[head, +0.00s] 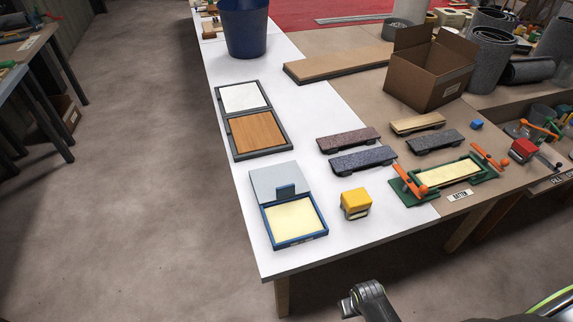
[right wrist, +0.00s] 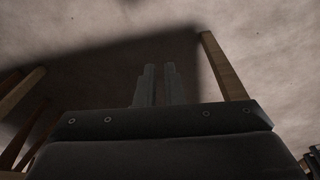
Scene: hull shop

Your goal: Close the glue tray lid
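The glue tray (head: 322,236) is a blue square frame with a cream pad inside, near the table's front left corner. Its pale grey-blue lid (head: 265,183) is open, tipped back behind the tray, with a darker blue tab (head: 286,190) at its front edge. My right gripper (right wrist: 160,70) shows in the right wrist view, its two fingers a little apart with nothing between them, over floor. In the head view only dark parts of my arms show at the bottom; no fingers are visible there, and my left gripper is not in view.
A yellow block (head: 355,202) stands right of the tray. A hinged frame with white and wood panels (head: 264,151) lies behind it. Sanding blocks (head: 363,159), a green clamp frame (head: 403,196) and a cardboard box (head: 422,80) are farther right. The white table (head: 225,135) is bare left of the tray.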

